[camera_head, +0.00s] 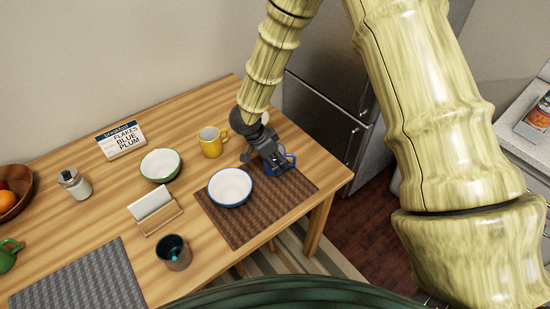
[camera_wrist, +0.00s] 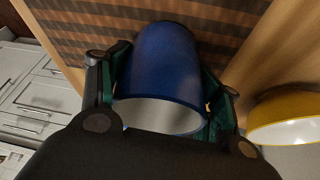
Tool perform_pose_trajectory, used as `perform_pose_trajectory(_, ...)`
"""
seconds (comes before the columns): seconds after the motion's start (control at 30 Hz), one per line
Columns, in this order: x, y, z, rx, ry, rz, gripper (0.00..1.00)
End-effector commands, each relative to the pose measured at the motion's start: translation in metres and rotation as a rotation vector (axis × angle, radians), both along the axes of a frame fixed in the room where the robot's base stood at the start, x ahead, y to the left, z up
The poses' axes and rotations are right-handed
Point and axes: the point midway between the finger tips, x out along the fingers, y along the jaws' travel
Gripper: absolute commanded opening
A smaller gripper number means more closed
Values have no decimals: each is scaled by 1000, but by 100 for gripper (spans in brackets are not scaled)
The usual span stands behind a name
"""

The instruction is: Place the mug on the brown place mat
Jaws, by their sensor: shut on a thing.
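My gripper (camera_head: 276,168) is shut on a blue mug (camera_head: 288,159). In the wrist view the fingers of my gripper (camera_wrist: 162,105) close on both sides of the blue mug (camera_wrist: 162,60), whose pale inside faces the camera. The brown place mat (camera_head: 240,228) lies at the right end of the table, and its striped weave (camera_wrist: 75,35) shows behind the mug in the wrist view. The mug is at the mat's far right part. I cannot tell whether it touches the mat. My gripper hides much of the mug in the head view.
A white bowl with a blue rim (camera_head: 231,187) sits on the mat, left of my gripper. A yellow mug (camera_head: 211,143) stands behind the mat. A green-rimmed bowl (camera_head: 160,166), a napkin holder (camera_head: 160,216) and a dark cup (camera_head: 174,255) stand further left. The table edge is close on the right.

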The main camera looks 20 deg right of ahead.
Motion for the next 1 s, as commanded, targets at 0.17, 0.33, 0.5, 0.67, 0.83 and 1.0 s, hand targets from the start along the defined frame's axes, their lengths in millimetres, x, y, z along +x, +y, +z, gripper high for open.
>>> perform_pose_trajectory(0.17,0,0,0,0,1,0,32)
perform_pose_trajectory(0.33,0,0,-1,0,1,0,87)
perform_pose_trajectory(0.5,0,0,-1,0,1,0,87)
perform_pose_trajectory(0.67,0,0,0,0,1,0,87)
perform_pose_trajectory(0.83,-1,4,9,0,0,-1,87)
perform_pose_trajectory(1.0,-2,14,34,2,-1,-1,87)
